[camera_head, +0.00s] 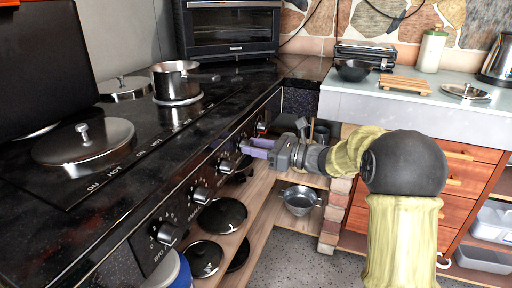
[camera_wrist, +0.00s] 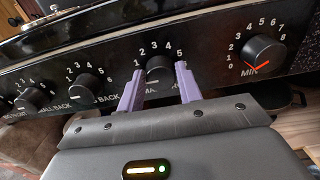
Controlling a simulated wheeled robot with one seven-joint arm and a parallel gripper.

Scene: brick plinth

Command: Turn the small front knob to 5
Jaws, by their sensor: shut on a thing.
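In the wrist view, a dark round knob (camera_wrist: 159,70) sits between my gripper's two purple fingers. The numbers 1 to 5 arc above it. My gripper (camera_wrist: 160,70) is shut on this knob, one finger on each side.
In the wrist view another knob (camera_wrist: 83,88) stands left of my gripper. A larger knob (camera_wrist: 263,54) marked "MIN" stands close on the right. The black stovetop (camera_head: 110,180) carries a pot (camera_head: 175,77).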

